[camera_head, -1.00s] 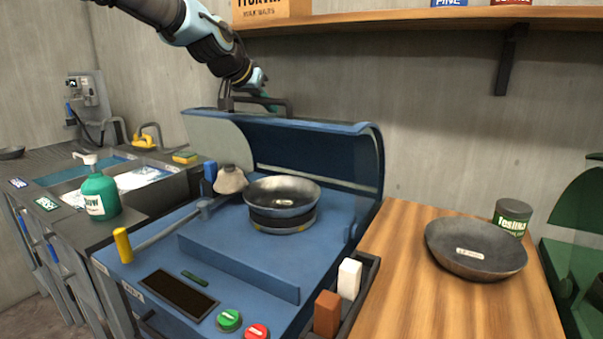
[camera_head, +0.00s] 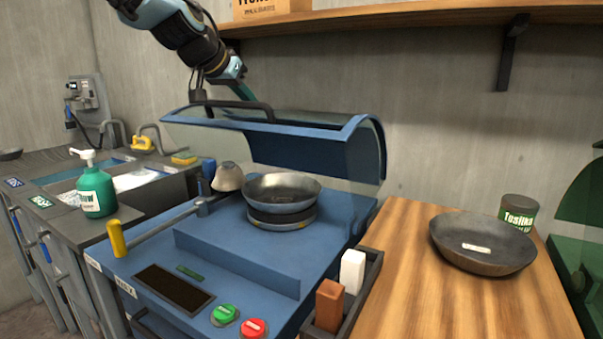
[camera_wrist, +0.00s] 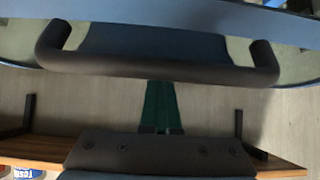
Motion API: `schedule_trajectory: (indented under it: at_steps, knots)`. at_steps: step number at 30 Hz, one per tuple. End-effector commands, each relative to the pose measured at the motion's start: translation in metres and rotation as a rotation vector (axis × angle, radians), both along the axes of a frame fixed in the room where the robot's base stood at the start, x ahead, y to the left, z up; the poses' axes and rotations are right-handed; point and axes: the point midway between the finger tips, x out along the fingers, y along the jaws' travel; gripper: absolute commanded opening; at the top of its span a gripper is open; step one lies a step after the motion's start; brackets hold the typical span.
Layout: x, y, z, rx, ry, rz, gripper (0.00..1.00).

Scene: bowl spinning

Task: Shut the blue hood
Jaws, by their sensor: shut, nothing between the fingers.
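The blue hood (camera_head: 318,152) stands partly lowered over the blue machine (camera_head: 235,240), with a wide gap below its front edge. Its dark bar handle (camera_head: 235,104) is on top near the front edge. My gripper (camera_head: 243,92) is at the handle, on its far side, with its green fingers together and nothing between them. In the wrist view the handle (camera_wrist: 155,68) crosses in front of the fingertips (camera_wrist: 161,85) and hides their ends. I cannot tell whether they touch it. A dark bowl (camera_head: 282,187) sits on the round turntable (camera_head: 281,218) under the hood.
A tool arm with a pale cone-shaped pad (camera_head: 228,177) stands left of the bowl. A wooden counter (camera_head: 425,300) at right holds another bowl (camera_head: 482,243) and a green can (camera_head: 518,212). A wooden shelf (camera_head: 400,24) runs along the wall above.

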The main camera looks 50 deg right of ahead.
Motion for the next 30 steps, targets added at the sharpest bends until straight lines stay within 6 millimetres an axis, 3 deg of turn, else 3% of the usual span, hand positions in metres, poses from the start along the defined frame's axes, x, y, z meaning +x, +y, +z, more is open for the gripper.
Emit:
schedule_trajectory:
  at_steps: [1,8,21,30]
  knots:
    - [-0.006,0.004,-0.009,0.014,0.009,-0.008,0.00]
    - [-0.009,0.011,-0.007,0.014,0.009,-0.011,0.00]
    - [-0.014,0.043,-0.010,0.010,0.003,-0.005,0.00]
    - [-0.016,0.052,-0.011,0.008,0.001,-0.005,0.00]
